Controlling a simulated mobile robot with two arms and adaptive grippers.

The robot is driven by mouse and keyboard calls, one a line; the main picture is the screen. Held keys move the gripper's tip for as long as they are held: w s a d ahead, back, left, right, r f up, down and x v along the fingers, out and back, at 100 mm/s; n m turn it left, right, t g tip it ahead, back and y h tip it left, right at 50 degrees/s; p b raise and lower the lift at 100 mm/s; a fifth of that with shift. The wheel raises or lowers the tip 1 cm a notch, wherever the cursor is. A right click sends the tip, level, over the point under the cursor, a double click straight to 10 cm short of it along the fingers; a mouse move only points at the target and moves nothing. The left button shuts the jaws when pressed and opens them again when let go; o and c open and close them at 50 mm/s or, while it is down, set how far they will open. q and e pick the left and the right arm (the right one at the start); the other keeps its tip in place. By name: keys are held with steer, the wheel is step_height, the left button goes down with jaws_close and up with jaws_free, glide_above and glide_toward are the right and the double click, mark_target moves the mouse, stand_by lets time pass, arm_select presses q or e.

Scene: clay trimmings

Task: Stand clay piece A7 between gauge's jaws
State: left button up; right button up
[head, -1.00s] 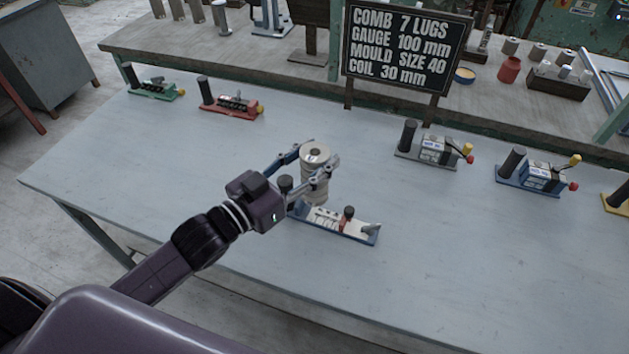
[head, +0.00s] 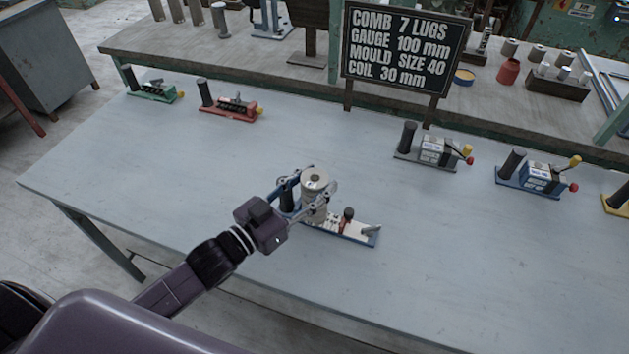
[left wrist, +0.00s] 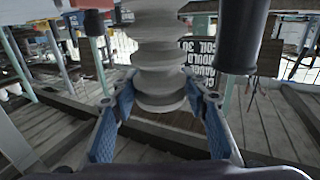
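The clay piece (head: 314,182), a pale grey stack of rounded ridges with a hole in its top, stands upright between the fingers of my left gripper (head: 310,191). The fingers close on its sides; the left wrist view also shows the ridged clay (left wrist: 160,62) between both fingertips (left wrist: 160,78). No A7 mark is readable. The clay is over the left part of the gauge (head: 357,236), which has a blue base, white plate, dark post, red-brown knob and grey lever. Clay and fingers hide part of the gauge; I cannot tell whether the clay's bottom touches it. My right gripper is out of view.
Green (head: 152,91) and red (head: 229,110) fixtures stand at the back left; grey (head: 434,153) and blue (head: 537,177) ones at the right. A black sign (head: 404,48) reads "GAUGE 100 mm". The table (head: 200,190) is clear around the gauge.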

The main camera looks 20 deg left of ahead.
arm_select(q)
steer(key=o, duration=0.4)
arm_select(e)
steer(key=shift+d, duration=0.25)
arm_select(q)
steer(key=shift+o, duration=0.2)
steer(key=shift+r, duration=0.25)
steer(key=shift+s+a+f, duration=0.15)
steer(key=shift+s+f, duration=0.05)
steer(key=shift+s, duration=0.1)
steer(key=b+v, duration=0.1)
steer(key=v, duration=1)
steer(key=shift+s, duration=0.2)
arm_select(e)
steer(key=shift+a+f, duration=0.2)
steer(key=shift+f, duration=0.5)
arm_select(q)
steer(key=shift+a+r, duration=0.1)
